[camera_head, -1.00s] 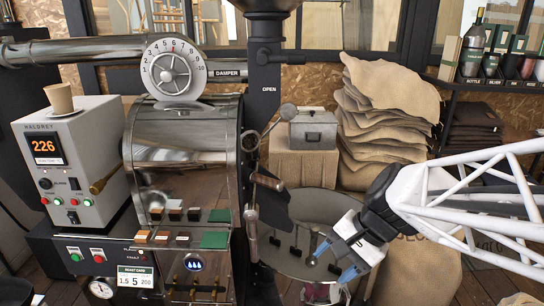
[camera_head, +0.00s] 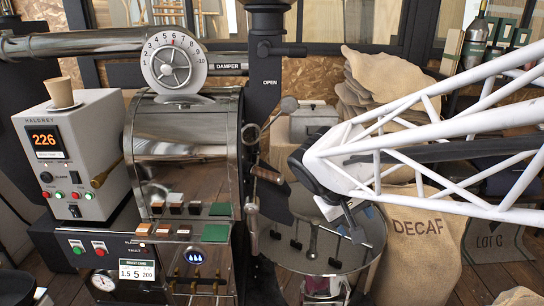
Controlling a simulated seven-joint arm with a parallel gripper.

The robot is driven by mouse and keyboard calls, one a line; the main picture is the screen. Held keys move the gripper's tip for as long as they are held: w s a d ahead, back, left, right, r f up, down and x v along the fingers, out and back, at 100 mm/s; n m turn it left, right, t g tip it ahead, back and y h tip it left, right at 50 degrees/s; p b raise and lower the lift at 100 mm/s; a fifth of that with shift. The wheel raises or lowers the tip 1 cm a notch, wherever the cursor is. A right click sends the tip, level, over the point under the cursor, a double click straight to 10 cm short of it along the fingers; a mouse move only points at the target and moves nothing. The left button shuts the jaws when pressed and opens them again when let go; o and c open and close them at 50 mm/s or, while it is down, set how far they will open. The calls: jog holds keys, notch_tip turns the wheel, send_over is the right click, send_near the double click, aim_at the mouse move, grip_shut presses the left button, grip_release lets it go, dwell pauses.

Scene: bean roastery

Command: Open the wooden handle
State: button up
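A short brown wooden handle (camera_head: 268,174) sticks out from the right side of the roaster front, beside the dark column and above the round cooling tray (camera_head: 318,256). My gripper (camera_head: 352,222) is to the right of this handle and lower, over the right part of the tray, apart from the handle. My own wrist and white lattice arm largely cover the gripper, so its finger opening cannot be made out. Nothing shows held in it.
The steel roaster drum (camera_head: 185,140) stands left of the handle. A ball-ended lever (camera_head: 288,105) juts out above it. A grey box (camera_head: 312,122) stands behind, and burlap sacks (camera_head: 415,240) lie right. Another brown handle (camera_head: 104,176) is farther left.

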jog(key=w+a+f+n+t+h, duration=0.1)
jog(key=w+a+n+t+h, duration=0.1)
jog(key=w+a, duration=0.35)
jog(key=w+a+f+n+t+h, duration=0.1)
jog(key=w+a+h, duration=0.15)
jog(key=w, duration=0.55)
jog(key=n+t, duration=0.4)
jog(key=t, duration=0.2)
send_near(267, 177)
jog(key=x, duration=0.3)
jog(key=shift+w+d+f, duration=0.1)
jog(key=shift+w+f, duration=0.1)
jog(key=shift+w, duration=0.25)
jog(key=shift+d, duration=0.1)
jog(key=shift+x, duration=3.85)
jog(key=shift+r, duration=0.1)
grip_shut()
